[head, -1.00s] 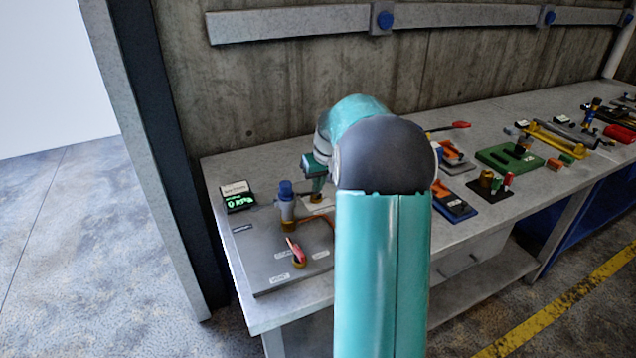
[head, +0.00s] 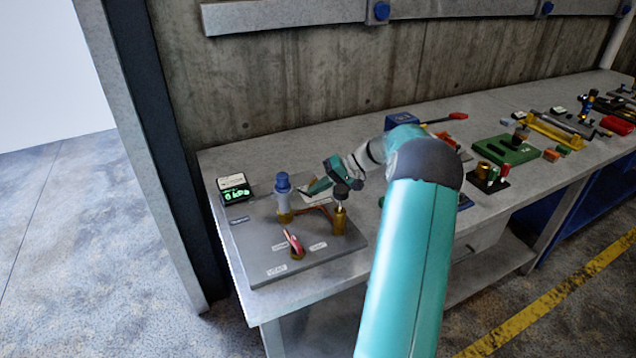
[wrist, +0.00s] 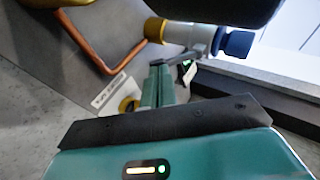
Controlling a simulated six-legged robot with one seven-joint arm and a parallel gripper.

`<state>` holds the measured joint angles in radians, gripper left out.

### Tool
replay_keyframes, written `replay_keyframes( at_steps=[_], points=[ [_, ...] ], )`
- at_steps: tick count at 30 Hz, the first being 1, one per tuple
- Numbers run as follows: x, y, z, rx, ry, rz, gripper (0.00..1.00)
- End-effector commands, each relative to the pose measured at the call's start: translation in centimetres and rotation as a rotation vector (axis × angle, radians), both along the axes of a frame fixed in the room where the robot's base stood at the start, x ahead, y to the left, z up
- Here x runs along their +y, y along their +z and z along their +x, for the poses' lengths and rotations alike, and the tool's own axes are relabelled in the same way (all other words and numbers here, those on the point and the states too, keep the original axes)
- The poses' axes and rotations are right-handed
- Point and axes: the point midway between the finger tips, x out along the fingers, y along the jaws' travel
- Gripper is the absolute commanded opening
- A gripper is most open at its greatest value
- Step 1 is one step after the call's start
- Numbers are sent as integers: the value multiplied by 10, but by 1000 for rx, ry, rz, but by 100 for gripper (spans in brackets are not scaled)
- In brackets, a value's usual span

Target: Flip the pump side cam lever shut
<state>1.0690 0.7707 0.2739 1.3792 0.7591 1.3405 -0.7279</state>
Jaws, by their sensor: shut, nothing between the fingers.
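A grey fitting with a blue cap (head: 283,190) and brass base stands upright on the grey panel (head: 258,255). In the wrist view this fitting (wrist: 180,33) lies across the top, its blue end to the right. A thin grey bar (wrist: 192,56) sticks out from it toward my fingers; it may be the cam lever, but I cannot be sure. My gripper (head: 311,189) is shut and empty, just right of the fitting. In the wrist view my gripper's fingertips (wrist: 161,64) are close to the bar; I cannot tell whether they touch.
A brass cylinder (head: 339,222) with a dark top stands right of the fitting, linked by a copper pipe (wrist: 95,48). A red-handled valve (head: 293,243) stands in front. A digital display (head: 234,190) sits at the panel's back left. Several tools cover the bench to the right.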

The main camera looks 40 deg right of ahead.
Motion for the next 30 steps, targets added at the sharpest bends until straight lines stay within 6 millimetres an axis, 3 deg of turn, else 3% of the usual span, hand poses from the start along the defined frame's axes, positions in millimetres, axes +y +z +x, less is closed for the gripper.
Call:
replay_keyframes(
  at_steps=[8, 20, 30],
  points=[
    [7, -18, 2, -70, 0, 243, 0],
    [10, -22, 4, -66, 2, 227, 0],
    [10, -8, 4, -66, 1, 225, 0]
  ],
)
